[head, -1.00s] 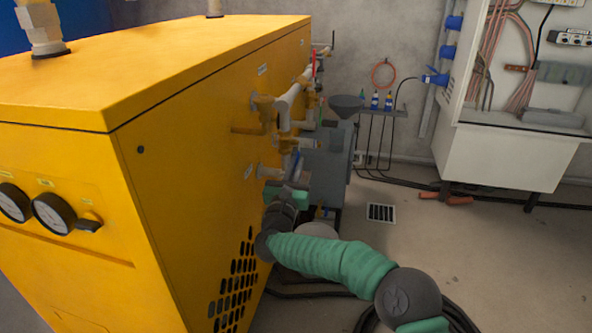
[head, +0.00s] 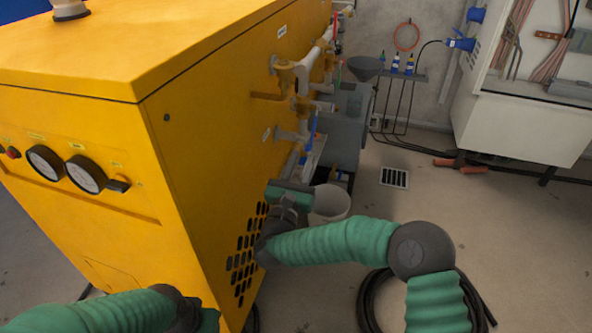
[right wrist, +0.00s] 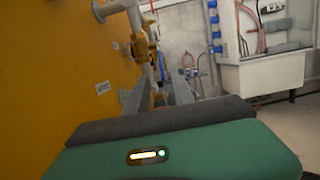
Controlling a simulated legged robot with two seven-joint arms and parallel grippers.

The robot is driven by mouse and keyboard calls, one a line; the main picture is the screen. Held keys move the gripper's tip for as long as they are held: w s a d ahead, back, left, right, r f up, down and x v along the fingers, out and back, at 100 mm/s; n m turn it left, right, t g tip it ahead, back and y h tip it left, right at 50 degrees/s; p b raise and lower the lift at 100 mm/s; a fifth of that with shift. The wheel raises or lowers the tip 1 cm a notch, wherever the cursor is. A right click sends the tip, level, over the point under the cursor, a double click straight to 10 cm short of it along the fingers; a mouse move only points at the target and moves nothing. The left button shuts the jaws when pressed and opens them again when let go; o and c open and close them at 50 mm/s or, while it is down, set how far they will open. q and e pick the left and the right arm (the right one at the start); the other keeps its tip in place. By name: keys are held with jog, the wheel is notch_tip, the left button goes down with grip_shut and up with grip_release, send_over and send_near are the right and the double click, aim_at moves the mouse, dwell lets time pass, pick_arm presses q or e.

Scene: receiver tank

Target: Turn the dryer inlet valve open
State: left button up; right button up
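The yellow dryer cabinet (head: 215,140) fills the left of the head view. Pipes with valves come out of its right side. The upper pipe has a brass-yellow valve (head: 284,77) with a yellow lever; a blue lever (head: 312,126) stands by the lower pipe (head: 290,135). I cannot tell which is the inlet valve. My right gripper (head: 302,167) is low beside the cabinet, below the pipes. In the right wrist view its two grey fingers (right wrist: 158,88) are apart with nothing between them, pointing toward the valves. My left arm shows at bottom left; its fingers are hidden.
A grey unit (head: 350,115) and a whitish bucket (head: 330,203) stand behind my right gripper. A black hose (head: 375,300) lies coiled on the floor. An open electrical cabinet (head: 520,125) is at right. The floor between is mostly clear.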

jog(key=p+v, duration=0.1)
jog(key=v, duration=0.5)
